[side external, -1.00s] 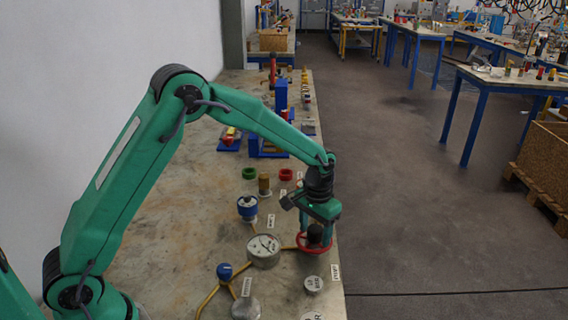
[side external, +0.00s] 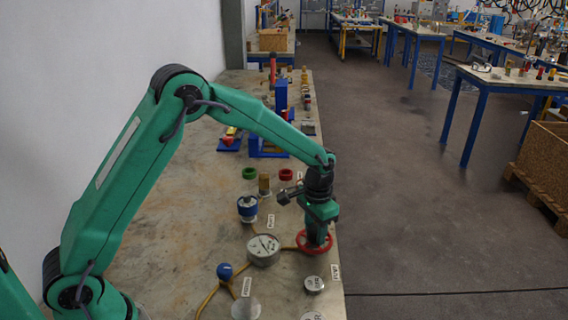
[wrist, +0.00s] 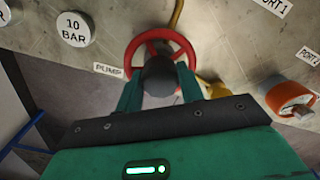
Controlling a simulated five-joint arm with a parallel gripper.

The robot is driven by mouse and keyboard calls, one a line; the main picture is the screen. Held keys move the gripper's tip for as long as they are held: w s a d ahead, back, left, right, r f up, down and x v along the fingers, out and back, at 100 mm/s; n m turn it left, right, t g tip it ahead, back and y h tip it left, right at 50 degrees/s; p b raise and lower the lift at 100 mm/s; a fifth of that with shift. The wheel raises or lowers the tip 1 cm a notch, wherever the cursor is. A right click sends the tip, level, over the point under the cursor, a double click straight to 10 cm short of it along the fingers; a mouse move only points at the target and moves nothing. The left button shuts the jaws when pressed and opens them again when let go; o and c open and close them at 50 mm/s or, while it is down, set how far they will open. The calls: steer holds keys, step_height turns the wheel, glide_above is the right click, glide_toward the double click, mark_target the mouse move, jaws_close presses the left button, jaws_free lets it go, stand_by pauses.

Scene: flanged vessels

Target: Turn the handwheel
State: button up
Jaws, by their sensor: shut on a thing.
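The red handwheel (side external: 302,246) lies flat near the right edge of the bench, below my gripper (side external: 318,236). In the wrist view the handwheel (wrist: 137,44) shows as a red ring with a dark round hub (wrist: 160,75) in its middle. My gripper (wrist: 160,88) points down, with its two green fingers on either side of the hub, shut on it. The lower part of the hub and the near side of the rim are hidden by the fingers and the gripper body.
A round gauge (side external: 264,249) stands close to the left of the handwheel, joined by a brass pipe. A blue ball-topped part (side external: 224,271) and a blue-banded vessel (side external: 247,208) stand further left. A "10 BAR" disc (side external: 314,284) lies in front.

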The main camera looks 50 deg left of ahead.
mark_target(315, 228)
steer(key=m, duration=1.1)
steer(key=shift+m, duration=2.1)
steer(key=o, duration=1)
steer(key=shift+r, duration=0.1)
steer(key=shift+r, duration=3.85)
